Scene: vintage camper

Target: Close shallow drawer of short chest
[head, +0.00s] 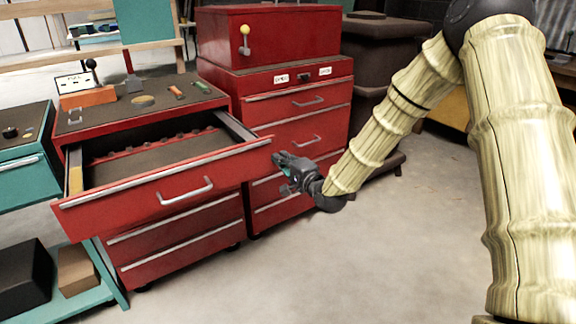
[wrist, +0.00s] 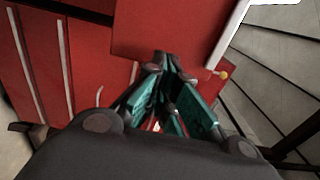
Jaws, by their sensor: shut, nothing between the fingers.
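The short red chest stands at the left in the head view, with its shallow top drawer (head: 165,190) pulled far out. The drawer's front has a silver handle (head: 186,190) and a silver top edge, and its inside looks mostly empty with a brown floor. My gripper (head: 279,160) is shut and empty, just right of the drawer front's right end; I cannot tell whether it touches. In the wrist view my gripper (wrist: 165,62) points toward red surfaces, with a red panel close beyond the fingertips. The lower drawers (head: 175,232) of the short chest are shut.
A taller red chest (head: 300,102) stands directly right of the short one, behind my gripper. Tools and a small orange box (head: 88,97) lie on the short chest's top. A teal cart (head: 28,160) is at the far left. The floor (head: 400,240) in front is clear.

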